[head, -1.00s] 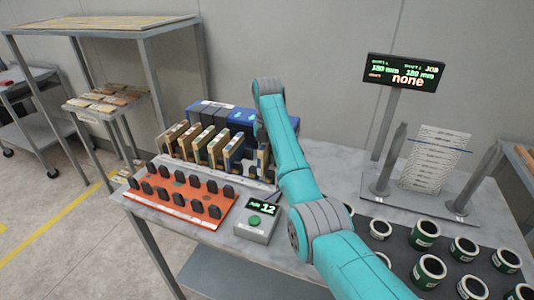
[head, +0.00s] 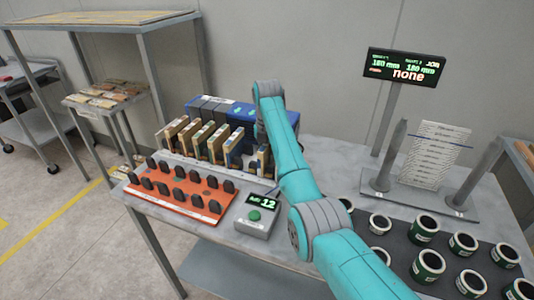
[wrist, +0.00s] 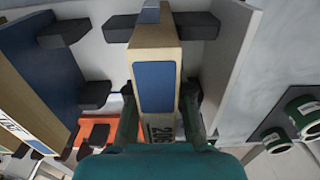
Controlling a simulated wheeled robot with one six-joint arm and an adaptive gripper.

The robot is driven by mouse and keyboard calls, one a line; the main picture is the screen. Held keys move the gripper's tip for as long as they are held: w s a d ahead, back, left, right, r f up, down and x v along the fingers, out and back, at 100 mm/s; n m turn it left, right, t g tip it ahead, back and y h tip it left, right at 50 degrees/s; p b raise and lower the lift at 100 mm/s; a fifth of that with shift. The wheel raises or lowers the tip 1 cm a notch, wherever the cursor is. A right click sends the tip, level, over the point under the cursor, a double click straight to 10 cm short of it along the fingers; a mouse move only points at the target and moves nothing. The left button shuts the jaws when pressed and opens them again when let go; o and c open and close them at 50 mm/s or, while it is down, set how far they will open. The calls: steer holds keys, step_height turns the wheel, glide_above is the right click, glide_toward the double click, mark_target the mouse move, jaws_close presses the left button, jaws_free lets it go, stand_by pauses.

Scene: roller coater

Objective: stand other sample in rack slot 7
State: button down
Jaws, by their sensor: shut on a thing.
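My gripper (wrist: 160,105) is shut on a wooden sample (wrist: 155,45) with a blue face panel in the wrist view. The sample stands between dark stubs of the rack, with a pale divider (wrist: 235,60) to its right. Another blue-faced sample (wrist: 40,60) stands to its left, apart from it. In the head view, the rack (head: 210,172) holds several upright samples in a row, and my arm hides much of its right end. I cannot tell the slot number or whether the held sample's foot is seated.
An orange tray (head: 196,206) with black knobs lies in front of the rack. A grey button box (head: 246,226) reading 12 stands beside it. Green-and-white cups (head: 425,228) stand on a dark mat at right. A display (head: 404,69) reads "none".

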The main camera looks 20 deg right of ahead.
steer(key=shift+f, duration=0.25)
steer(key=c, duration=0.6)
jaws_free()
